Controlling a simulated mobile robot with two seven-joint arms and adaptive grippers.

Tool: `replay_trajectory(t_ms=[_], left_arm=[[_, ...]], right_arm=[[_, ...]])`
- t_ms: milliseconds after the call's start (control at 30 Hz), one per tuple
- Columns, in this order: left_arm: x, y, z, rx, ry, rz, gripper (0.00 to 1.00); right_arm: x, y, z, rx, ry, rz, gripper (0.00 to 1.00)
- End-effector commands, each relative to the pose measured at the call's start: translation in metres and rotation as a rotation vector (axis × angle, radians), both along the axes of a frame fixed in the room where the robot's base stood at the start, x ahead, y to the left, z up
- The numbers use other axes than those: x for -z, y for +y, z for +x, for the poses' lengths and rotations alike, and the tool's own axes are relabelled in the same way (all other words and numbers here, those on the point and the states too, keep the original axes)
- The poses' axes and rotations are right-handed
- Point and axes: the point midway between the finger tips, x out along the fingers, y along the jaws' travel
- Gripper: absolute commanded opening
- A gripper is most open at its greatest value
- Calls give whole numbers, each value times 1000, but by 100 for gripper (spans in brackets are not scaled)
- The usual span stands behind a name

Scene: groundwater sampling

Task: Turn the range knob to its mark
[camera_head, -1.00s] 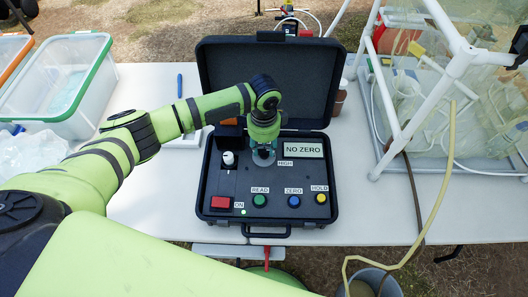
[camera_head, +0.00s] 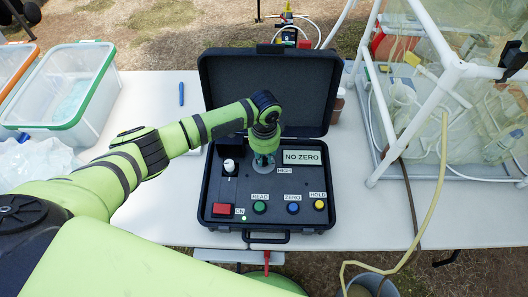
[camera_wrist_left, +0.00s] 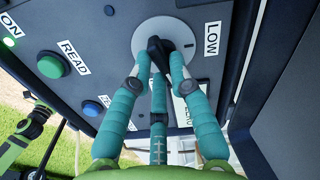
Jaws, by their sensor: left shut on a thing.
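The range knob (camera_wrist_left: 157,48) is black and sits on a round light grey dial plate (camera_wrist_left: 178,24) in the open black meter case (camera_head: 325,215). A LOW label (camera_wrist_left: 211,38) is beside the plate in the wrist view; a HIGH label (camera_head: 285,170) shows in the head view. A small dark tick is on the plate towards LOW. My left gripper (camera_wrist_left: 159,62) is shut on the knob from above, its teal fingers around it and hiding part of it. In the head view the gripper (camera_head: 264,160) covers the knob. My right gripper is not in view.
The display (camera_head: 302,158) reads NO ZERO. Green READ (camera_head: 260,207), blue ZERO (camera_head: 293,208) and yellow HOLD (camera_head: 319,205) buttons and a red switch (camera_head: 222,210) line the front. A white-capped vial (camera_head: 229,166) stands left of the knob. The raised lid (camera_head: 265,85) is behind.

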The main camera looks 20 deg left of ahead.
Motion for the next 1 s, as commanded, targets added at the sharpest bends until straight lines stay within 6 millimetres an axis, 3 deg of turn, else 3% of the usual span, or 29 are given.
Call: replay_trajectory(t_ms=[33, 367, 600, 800, 1000], left_arm=[[-10, 2, 5, -67, -12, 1, 0], [-11, 1, 8, -564, -14, -1, 0], [-11, 0, 10, -1027, -12, -2, 0], [-5, 1, 12, -1273, -17, -4, 0], [-6, 1, 13, -1293, -21, -4, 0]], right_arm=[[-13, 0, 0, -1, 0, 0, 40], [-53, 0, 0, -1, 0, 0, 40], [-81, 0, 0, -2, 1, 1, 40], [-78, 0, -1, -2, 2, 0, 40], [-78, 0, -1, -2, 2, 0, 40]])
